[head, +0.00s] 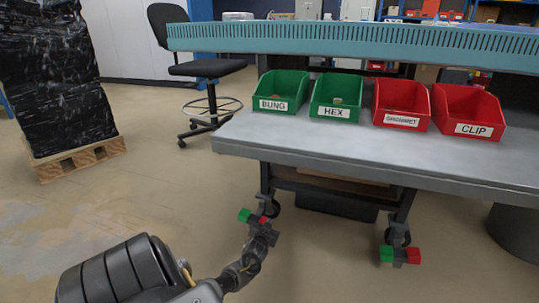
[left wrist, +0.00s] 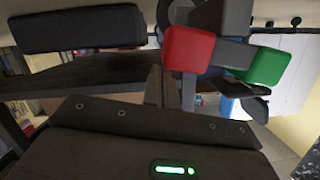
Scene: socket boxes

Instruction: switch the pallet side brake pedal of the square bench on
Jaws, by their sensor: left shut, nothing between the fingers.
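The square bench (head: 330,146) has a grey top and castor legs. Its pallet side brake pedal has a green pad (head: 244,215) and a red pad (head: 264,221), low at the left front castor. In the left wrist view the red pad (left wrist: 188,48) and green pad (left wrist: 266,66) show large at the top. My left gripper (head: 264,230) is shut and empty, close to the red pad and partly covering the pedal. Whether it touches the pad I cannot tell. The pedal's tilt is unclear. My right gripper is out of view.
A second red-and-green pedal (head: 400,256) sits at the right castor. A wrapped pallet load (head: 50,70) stands on the left, with a stool (head: 207,69) behind. Green bins (head: 282,92) and red bins (head: 402,105) stand on the bench. The left floor is clear.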

